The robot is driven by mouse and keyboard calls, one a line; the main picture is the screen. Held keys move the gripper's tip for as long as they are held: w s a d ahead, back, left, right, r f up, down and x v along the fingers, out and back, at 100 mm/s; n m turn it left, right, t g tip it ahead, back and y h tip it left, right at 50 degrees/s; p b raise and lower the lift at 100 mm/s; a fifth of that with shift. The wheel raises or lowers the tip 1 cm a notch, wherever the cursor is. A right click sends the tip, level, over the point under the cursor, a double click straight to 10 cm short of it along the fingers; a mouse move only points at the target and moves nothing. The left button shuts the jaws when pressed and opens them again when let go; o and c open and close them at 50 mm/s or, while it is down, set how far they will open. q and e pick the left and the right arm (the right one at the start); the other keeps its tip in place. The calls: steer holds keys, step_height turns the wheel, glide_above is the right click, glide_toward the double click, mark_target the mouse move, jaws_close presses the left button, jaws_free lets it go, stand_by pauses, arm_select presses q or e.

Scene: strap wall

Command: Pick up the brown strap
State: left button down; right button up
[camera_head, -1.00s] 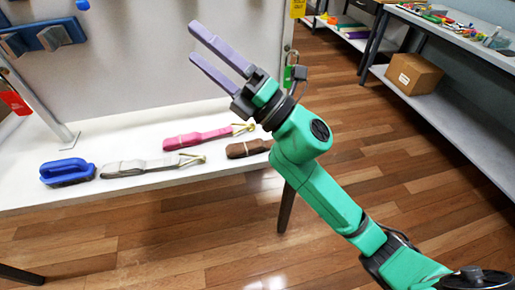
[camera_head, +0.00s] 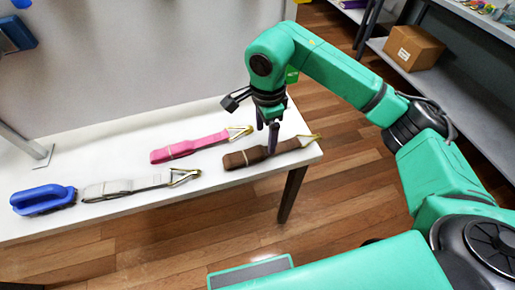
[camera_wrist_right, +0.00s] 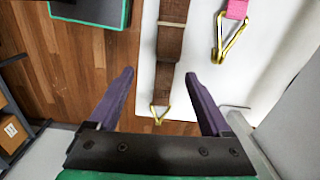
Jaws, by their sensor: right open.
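The brown strap (camera_head: 248,157) lies folded near the right end of the white table (camera_head: 110,215), with its brass hook toward the table's right edge. My right gripper (camera_head: 267,138) points down over the strap. In the right wrist view, the purple fingers of the right gripper (camera_wrist_right: 162,90) are open. The strap (camera_wrist_right: 171,45) runs between them lengthwise, with its triangular hook (camera_wrist_right: 160,114) near the palm side. The fingers stand apart from the strap on both sides. My left gripper is not in view.
A pink strap (camera_head: 188,147), a grey-white strap (camera_head: 115,187) and a blue-handled item (camera_head: 43,199) lie to the left on the table. A grey panel stands behind. A shelf with a cardboard box (camera_head: 413,47) is at the right. The table's right edge is close to the strap.

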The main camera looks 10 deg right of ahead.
mark_target(262, 150)
steer(key=f, duration=0.3)
steer(key=shift+w+f, duration=0.15)
steer(key=shift+w, duration=0.15)
steer(key=f, duration=0.1)
steer(key=f+p, duration=0.1)
steer(key=f, duration=0.1)
steer(key=f+p, duration=0.1)
steer(key=f, duration=0.1)
steer(key=shift+w+a+f, duration=0.1)
steer(key=shift+w+a, duration=0.15)
steer(key=shift+w, duration=0.05)
steer(key=shift+f, duration=0.15)
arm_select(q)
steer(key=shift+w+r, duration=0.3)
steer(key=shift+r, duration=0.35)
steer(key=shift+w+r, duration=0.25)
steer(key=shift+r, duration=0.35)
arm_select(e)
jaws_close()
